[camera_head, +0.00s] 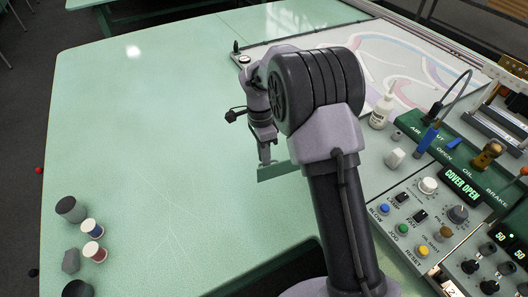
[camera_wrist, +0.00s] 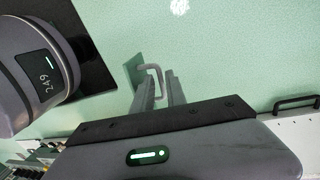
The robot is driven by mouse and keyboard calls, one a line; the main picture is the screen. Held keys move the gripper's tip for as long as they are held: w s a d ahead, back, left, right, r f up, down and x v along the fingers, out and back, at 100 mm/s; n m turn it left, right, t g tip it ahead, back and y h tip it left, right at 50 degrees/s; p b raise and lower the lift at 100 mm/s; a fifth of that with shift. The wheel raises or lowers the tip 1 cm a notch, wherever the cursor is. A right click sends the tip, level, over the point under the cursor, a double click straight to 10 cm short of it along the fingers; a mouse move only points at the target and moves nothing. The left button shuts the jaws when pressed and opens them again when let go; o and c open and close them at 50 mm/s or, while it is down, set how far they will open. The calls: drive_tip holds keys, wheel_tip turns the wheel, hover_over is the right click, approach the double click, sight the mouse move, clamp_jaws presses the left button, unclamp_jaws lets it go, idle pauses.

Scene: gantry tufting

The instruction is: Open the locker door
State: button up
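A green panel, which looks like the locker door, (camera_head: 277,173) stands at the end of my arm in the head view. In the wrist view the door (camera_wrist: 132,70) carries a pale looped handle (camera_wrist: 152,67). My gripper (camera_wrist: 161,82) has its two fingers apart at the handle, with one side of the loop between them. I see a gap beside the bar, so the fingers do not look closed on it. In the head view my gripper (camera_head: 268,158) is small and partly hidden by my arm. The locker behind the door cannot be made out.
A control panel with knobs and buttons (camera_head: 428,212) lies to the right, with a glue bottle (camera_head: 382,112) beside it. Spools (camera_head: 92,228) and dark cylinders stand at the lower left. A black handle (camera_wrist: 297,102) is at the right in the wrist view. The green tabletop (camera_head: 160,130) is largely clear.

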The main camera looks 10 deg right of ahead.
wheel_tip(320, 180, up, 17)
drive_tip(key=w+p, duration=0.3)
drive_tip(key=p, duration=0.2)
drive_tip(key=shift+a+p, duration=0.35)
drive_tip(key=s+d+r+n+t+y+b, duration=0.1)
drive_tip(key=s+r+n+t+b, duration=0.2)
drive_tip(key=s, duration=0.5)
drive_tip(key=s+d+r+n+t+y+b, duration=0.1)
drive_tip(key=s+r+n+b, duration=0.2)
drive_tip(key=s+b, duration=0.35)
drive_tip(key=s+f+n+t+b, duration=0.1)
drive_tip(key=s+f+n+t, duration=0.1)
drive_tip(key=s, duration=0.6)
drive_tip(key=s+f+n+t+b, duration=0.1)
drive_tip(key=s+f+n, duration=0.2)
drive_tip(key=s+f, duration=0.2)
drive_tip(key=s, duration=0.2)
drive_tip(key=shift+s+d+f+t, duration=0.2)
drive_tip(key=shift+s+t, duration=0.15)
drive_tip(key=shift+t, duration=0.05)
